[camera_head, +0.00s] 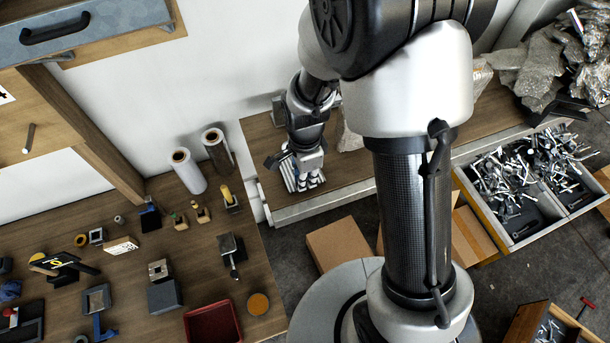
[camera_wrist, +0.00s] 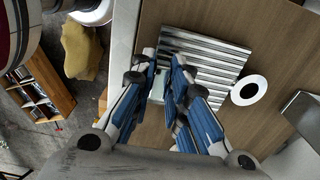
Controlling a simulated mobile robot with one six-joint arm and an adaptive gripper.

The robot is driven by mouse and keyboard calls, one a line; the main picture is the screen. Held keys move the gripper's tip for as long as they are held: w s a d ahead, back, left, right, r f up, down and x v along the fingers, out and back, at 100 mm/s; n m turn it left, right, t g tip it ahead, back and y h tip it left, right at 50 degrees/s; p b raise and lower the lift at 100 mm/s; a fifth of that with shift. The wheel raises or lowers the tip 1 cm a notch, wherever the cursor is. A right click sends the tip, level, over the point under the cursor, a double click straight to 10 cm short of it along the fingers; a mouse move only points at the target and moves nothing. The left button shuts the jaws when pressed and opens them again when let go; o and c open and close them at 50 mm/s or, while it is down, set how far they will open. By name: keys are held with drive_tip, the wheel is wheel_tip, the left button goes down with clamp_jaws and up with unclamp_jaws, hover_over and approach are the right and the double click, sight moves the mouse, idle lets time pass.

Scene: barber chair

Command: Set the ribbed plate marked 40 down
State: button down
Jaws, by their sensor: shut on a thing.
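The ribbed plate (camera_wrist: 210,62) is a silvery square with parallel ridges. In the wrist view it lies beyond my fingertips, over the brown wooden bench top (camera_wrist: 275,35). My gripper (camera_wrist: 170,78) is shut on its near edge, and the blue-grey fingers hide part of it. In the head view my gripper (camera_head: 309,181) is low over the bench, with the plate's striped edge (camera_head: 289,174) showing at its left. I cannot tell whether the plate touches the bench top. The mark 40 is not readable.
A white ring-shaped item with a dark centre (camera_wrist: 249,90) stands close right of the plate. A grey box-like object (camera_wrist: 303,112) is farther right. Left of the bench, a wooden table (camera_head: 200,235) holds rolls and small parts. Drawers of metal pieces (camera_head: 520,190) stand at right.

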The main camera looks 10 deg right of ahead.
drive_tip(key=shift+f, duration=0.15)
drive_tip(key=c, duration=1.6)
unclamp_jaws()
drive_tip(key=shift+o, duration=0.2)
drive_tip(key=s+d+r+n+t+p, duration=0.1)
drive_tip(key=s+d+r+n, duration=0.15)
drive_tip(key=r, duration=0.85)
drive_tip(key=s+d+r+n+t, duration=0.1)
drive_tip(key=s+r+n, duration=0.2)
drive_tip(key=r, duration=0.7)
drive_tip(key=s+d+r+n+t, duration=0.2)
drive_tip(key=s+r+n, duration=0.4)
drive_tip(key=s+n, duration=0.4)
drive_tip(key=shift+s+d+t, duration=0.3)
drive_tip(key=shift+s+d, duration=0.15)
drive_tip(key=shift+d, duration=0.35)
drive_tip(key=shift+f, duration=0.1)
